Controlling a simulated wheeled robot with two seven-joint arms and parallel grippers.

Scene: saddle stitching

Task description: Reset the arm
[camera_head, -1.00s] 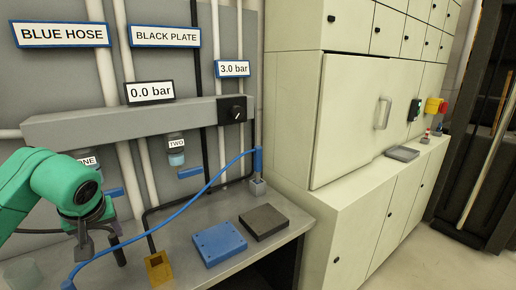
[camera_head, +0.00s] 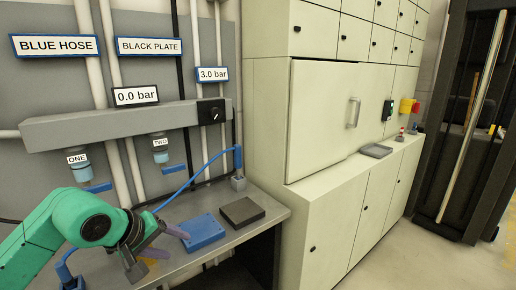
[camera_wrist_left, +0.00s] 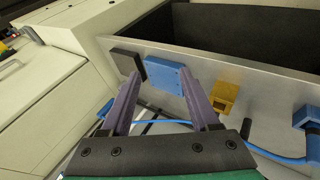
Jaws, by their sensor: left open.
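My left gripper (camera_head: 174,244) is over the front of the grey bench (camera_head: 225,247) in the head view. Its purple-grey fingers point right, towards the blue plate. The blue plate (camera_head: 203,231) lies flat on the bench, beside the black plate (camera_head: 242,212). The blue hose (camera_head: 205,170) runs from a holder at the back of the bench and passes behind my arm. My right gripper is out of view.
A brass-coloured block (camera_wrist_left: 223,96) stands beside the blue plate. A grey rail with a black knob (camera_head: 211,112) and a 0.0 bar sign (camera_head: 135,96) crosses the wall. A tall cream cabinet (camera_head: 318,100) bounds the bench on the right. Open floor (camera_head: 430,265) lies beyond.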

